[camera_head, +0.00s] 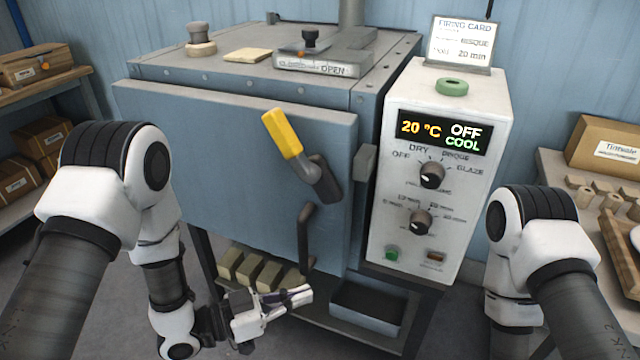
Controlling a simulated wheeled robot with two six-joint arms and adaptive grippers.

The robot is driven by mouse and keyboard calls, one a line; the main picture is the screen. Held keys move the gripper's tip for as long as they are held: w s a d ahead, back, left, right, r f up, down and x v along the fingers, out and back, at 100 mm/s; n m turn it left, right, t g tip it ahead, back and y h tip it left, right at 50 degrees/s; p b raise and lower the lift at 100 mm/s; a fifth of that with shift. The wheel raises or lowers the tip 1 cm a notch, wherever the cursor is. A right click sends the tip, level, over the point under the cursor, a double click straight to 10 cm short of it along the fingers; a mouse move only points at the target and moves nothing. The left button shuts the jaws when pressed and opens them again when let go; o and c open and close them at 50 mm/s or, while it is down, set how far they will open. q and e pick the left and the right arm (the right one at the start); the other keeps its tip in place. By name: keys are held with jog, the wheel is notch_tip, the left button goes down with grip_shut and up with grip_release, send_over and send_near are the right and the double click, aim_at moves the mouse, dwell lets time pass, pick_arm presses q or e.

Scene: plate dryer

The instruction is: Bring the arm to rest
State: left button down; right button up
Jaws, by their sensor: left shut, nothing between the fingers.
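My left arm (150,240) comes in from the left and bends down in front of the kiln. Its gripper (303,297) is shut and empty, low before the kiln, pointing right. It sits below the dark door pull (305,235) and near the yellowish blocks (258,272) on the lower shelf. My right arm (530,245) hangs at the right, beside the control box; its gripper is out of the picture.
The blue kiln door (225,160) looks closed, with a yellow-gripped lever (283,135) tilted up-left. The control box (400,230) reads 20 °C, OFF, COOL. A dark tray (368,308) lies low. Shelves with boxes (40,65) stand left; a bench (550,165) stands right.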

pick_arm(q)
jog(key=s+a+f+n+y+p, duration=0.25)
jog(key=a+f+n+y, duration=0.2)
jog(key=f, duration=0.25)
jog(key=s+a+f+n+y+p, duration=0.1)
jog(key=s+a+f+n+y, duration=0.3)
jog(key=f, duration=0.3)
jog(key=s+a+f+n+g+y, duration=0.2)
jog(key=s+a+g+y, duration=0.1)
jog(key=s, duration=0.4)
jog(key=s+a+f+n+g+y, duration=0.2)
jog(key=s+a+f+g+y, duration=0.1)
jog(key=s+a, duration=0.5)
jog(key=shift+a+f+g+y, duration=0.3)
jog(key=shift+f+g+y, duration=0.05)
jog(key=shift+g+y, duration=0.5)
pick_arm(e)
notch_tip(320, 180, up, 5)
jog(key=shift+f, duration=0.2)
